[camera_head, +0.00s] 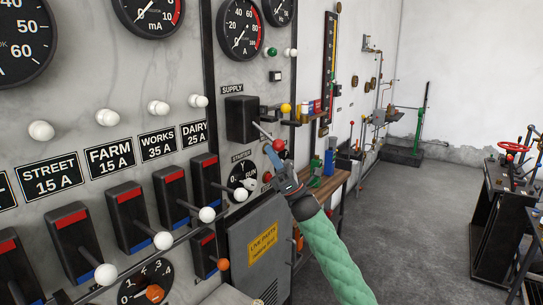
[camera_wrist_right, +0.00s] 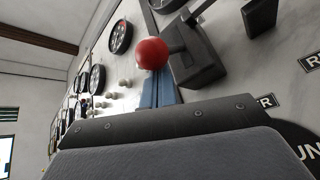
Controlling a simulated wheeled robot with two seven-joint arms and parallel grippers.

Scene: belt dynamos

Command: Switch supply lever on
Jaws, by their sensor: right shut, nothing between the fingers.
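The supply lever's black box (camera_head: 241,119) is on the grey panel under the SUPPLY label (camera_head: 232,88). Its rod points outward and down, ending in a red ball (camera_head: 278,145). In the right wrist view the red ball (camera_wrist_right: 151,53) is in front of the dark lever housing (camera_wrist_right: 198,68). My right gripper (camera_head: 270,153) is shut and empty, its tips right at the underside of the ball. In the wrist view its blue-grey fingers (camera_wrist_right: 160,92) end just below the ball; I cannot tell whether they touch it. My left gripper is not in view.
A STARTER dial (camera_head: 242,175) is close to the left of my right gripper. White-knobbed switches, such as the DAIRY one (camera_head: 205,177), line the panel at left. A wooden shelf (camera_head: 328,186) is beyond my arm. The floor (camera_head: 420,215) at right is clear.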

